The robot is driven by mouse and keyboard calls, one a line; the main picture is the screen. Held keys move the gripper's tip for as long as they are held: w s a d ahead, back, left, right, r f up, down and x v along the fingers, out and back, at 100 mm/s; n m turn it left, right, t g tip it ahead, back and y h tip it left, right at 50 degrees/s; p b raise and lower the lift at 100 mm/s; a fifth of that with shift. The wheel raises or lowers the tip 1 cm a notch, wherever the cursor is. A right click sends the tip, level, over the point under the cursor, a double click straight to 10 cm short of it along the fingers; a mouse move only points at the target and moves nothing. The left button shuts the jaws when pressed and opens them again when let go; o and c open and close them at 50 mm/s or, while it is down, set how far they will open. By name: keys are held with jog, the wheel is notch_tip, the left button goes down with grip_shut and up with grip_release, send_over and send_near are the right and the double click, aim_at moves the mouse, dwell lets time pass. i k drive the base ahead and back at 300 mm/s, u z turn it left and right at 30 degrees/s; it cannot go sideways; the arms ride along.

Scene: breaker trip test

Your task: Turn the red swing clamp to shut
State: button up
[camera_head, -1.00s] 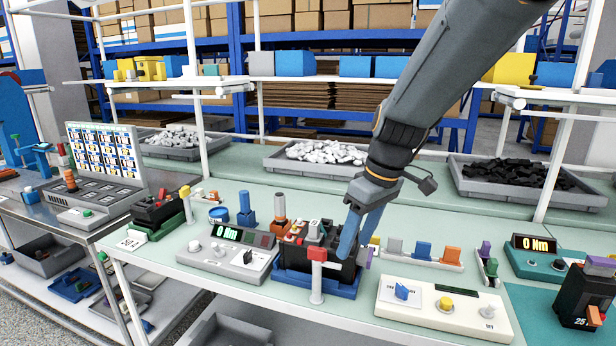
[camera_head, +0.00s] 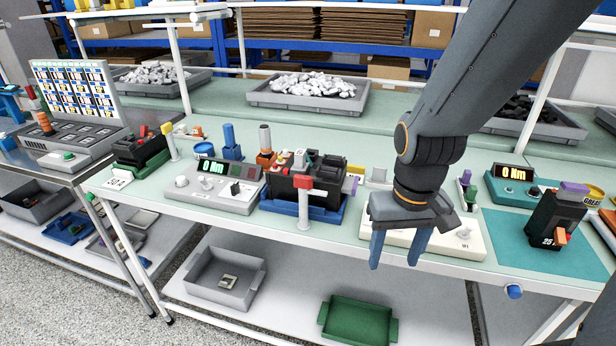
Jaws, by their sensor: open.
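The red swing clamp (camera_head: 303,182) is a red block on top of a white upright post (camera_head: 304,215). It stands at the front of the blue fixture (camera_head: 330,214), which holds a black breaker (camera_head: 283,192). The clamp's exact turn angle is hard to tell from here. My gripper (camera_head: 396,256) points down with its two blue fingers apart and nothing between them. It is to the right of the clamp and clear of it, in front of the bench's front edge. It hides part of the white panel (camera_head: 463,238) behind it.
A grey meter box (camera_head: 212,186) stands left of the fixture. A black breaker on a green base (camera_head: 140,153) is further left. A teal mat with another black breaker (camera_head: 553,220) is at the right. Below are a grey bin (camera_head: 222,282) and a green tray (camera_head: 358,322).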

aim_at(304, 184)
jog(key=k, duration=1.2)
jog(key=u, duration=0.95)
jog(key=i, duration=1.3)
jog(key=z, duration=0.5)
